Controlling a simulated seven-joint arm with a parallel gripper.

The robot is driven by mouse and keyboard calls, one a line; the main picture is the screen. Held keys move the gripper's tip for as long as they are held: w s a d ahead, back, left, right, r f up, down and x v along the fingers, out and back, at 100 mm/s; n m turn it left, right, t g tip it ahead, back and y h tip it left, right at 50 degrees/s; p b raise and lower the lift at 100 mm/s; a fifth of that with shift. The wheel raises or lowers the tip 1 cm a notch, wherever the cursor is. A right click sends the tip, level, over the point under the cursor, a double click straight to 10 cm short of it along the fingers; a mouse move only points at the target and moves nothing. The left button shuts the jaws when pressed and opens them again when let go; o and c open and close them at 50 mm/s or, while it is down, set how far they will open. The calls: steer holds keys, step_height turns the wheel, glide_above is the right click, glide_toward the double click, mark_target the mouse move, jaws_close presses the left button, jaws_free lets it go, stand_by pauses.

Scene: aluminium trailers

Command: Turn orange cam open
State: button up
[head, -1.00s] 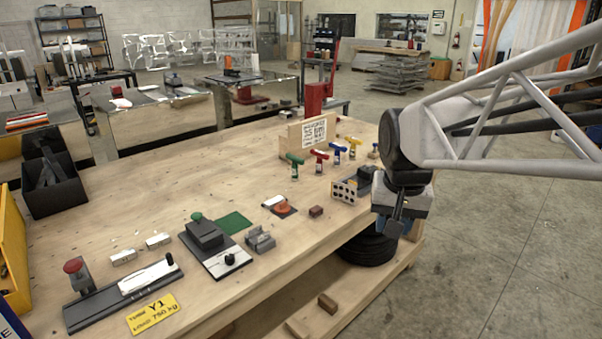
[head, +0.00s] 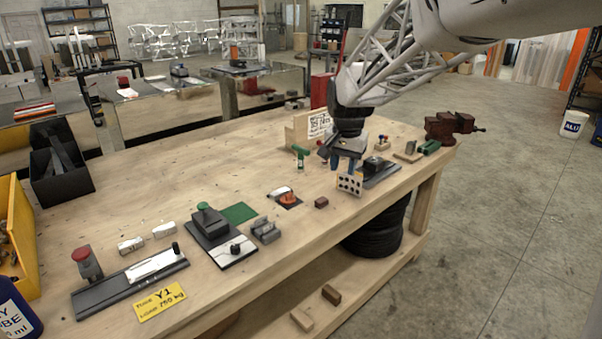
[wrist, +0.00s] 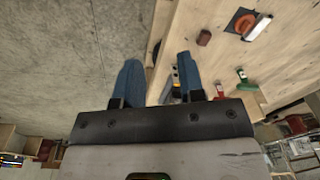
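The orange cam (head: 286,198) sits on a small dark plate on the wooden bench, left of my gripper in the head view. A white bar lies beside it. In the wrist view the orange cam (wrist: 243,21) is at the top right, with the white bar next to it. My gripper (head: 343,165) is above the right part of the bench, near the block with holes, and apart from the cam. In the wrist view the two blue fingers of my gripper (wrist: 160,85) are spread apart, with nothing seen held between them.
A brown block (head: 321,202) lies between the cam and my gripper. The block with holes (head: 350,184) and a green-handled tool (head: 300,153) stand close to my gripper. A grey metal block (head: 264,230) is left of the cam. A red vise (head: 452,124) is at the bench's right end.

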steer(key=w+a+f+m, duration=0.1)
steer(key=w+a+f, duration=0.3)
steer(key=w, duration=0.3)
steer(key=w+a+f+m, duration=0.1)
steer(key=w+a+f, duration=0.25)
steer(key=w, duration=0.35)
steer(key=m+g, duration=0.1)
glide_above(289, 193)
step_height(289, 193, down, 9)
steer(key=shift+f, duration=0.1)
steer(key=shift+f, duration=3.8)
jaws_close()
